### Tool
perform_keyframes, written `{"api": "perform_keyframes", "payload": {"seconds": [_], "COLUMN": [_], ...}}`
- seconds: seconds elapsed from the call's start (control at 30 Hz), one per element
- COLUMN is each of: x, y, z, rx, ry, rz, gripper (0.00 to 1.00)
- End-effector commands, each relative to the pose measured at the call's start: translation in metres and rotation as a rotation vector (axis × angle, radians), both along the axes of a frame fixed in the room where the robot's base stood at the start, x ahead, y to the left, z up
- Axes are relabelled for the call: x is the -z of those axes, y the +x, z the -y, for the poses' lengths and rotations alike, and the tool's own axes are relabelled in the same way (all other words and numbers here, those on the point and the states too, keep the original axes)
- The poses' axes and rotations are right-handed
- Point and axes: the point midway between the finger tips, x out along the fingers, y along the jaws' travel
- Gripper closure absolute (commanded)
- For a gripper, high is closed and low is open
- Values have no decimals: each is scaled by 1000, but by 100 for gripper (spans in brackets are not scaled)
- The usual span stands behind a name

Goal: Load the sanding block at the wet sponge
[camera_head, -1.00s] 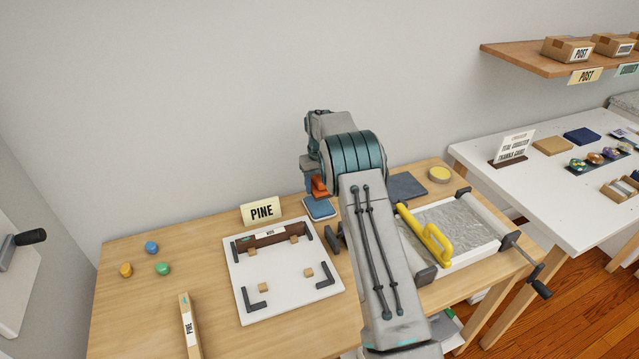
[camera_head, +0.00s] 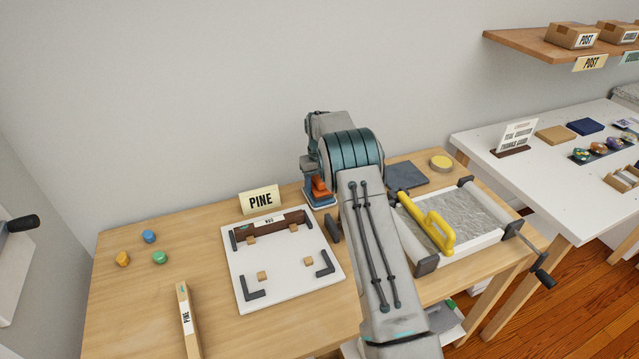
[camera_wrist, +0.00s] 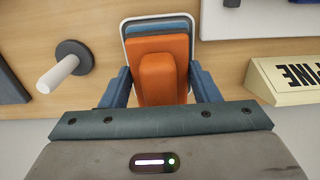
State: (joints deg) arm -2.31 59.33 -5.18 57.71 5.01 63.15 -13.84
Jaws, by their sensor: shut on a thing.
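The sanding block (camera_wrist: 163,77) is orange with a raised grip, held between the two jaws of my gripper (camera_wrist: 162,88). In the head view, the block (camera_head: 320,188) shows low beside my arm. The wet sponge (camera_wrist: 160,27) is a blue pad in a white-rimmed dish (camera_wrist: 124,34), directly under or behind the block in the wrist view. In the head view, the dish with the sponge (camera_head: 322,203) shows just below the block. The block looks at or very near the sponge; I cannot tell whether they touch. My arm hides part of this area.
The PINE sign (camera_head: 260,200) stands close left of the dish. A white board with corner brackets (camera_head: 285,283) lies in front. A tray with a yellow-handled tool (camera_head: 438,235) is right. Coloured pots (camera_head: 149,237) stand left. A dark disc with a white peg (camera_wrist: 62,70) is near.

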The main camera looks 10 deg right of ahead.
Motion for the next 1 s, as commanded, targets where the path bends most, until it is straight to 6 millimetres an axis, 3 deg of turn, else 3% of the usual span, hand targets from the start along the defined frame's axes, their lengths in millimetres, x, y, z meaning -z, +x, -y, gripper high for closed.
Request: {"api": "perform_keyframes", "payload": {"seconds": [1.0], "x": [9], "y": [0], "z": [0], "rx": [0], "ry": [0], "rz": [0], "gripper": [62]}}
